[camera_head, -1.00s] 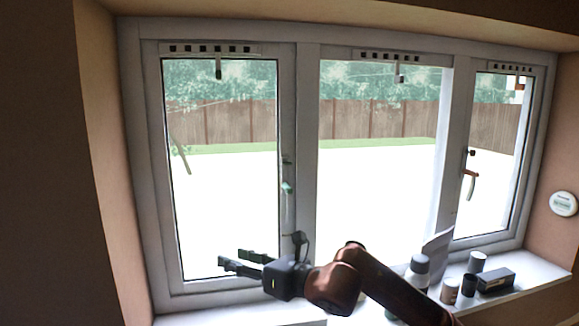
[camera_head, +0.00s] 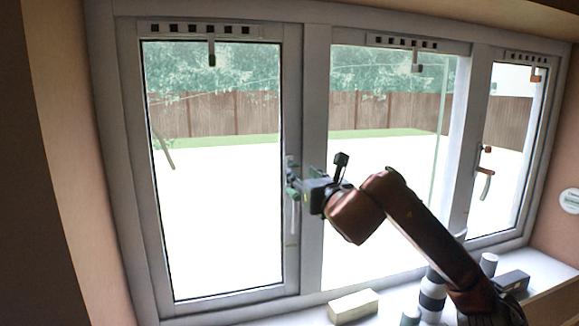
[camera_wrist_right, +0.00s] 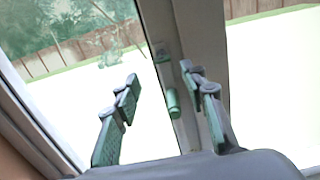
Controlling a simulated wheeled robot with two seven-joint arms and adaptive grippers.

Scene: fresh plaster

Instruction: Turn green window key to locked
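The green window key (camera_wrist_right: 172,103) is on the frame of the left window pane, by the handle. In the head view its green part (camera_head: 294,195) is partly covered by my right gripper, above the pale handle (camera_head: 294,218). My right gripper (camera_head: 295,178) is at the frame beside the key. In the right wrist view the two fingers of this gripper (camera_wrist_right: 160,76) are spread apart, with the key showing between them and nothing clasped. Which way the key is turned cannot be told. My left gripper is not in view.
The right pane has a handle with a reddish-brown part (camera_head: 487,170). A cream box (camera_head: 352,306) lies on the sill. A black box (camera_head: 512,281) and several cans and bottles (camera_head: 432,295) stand to its right, near my right arm.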

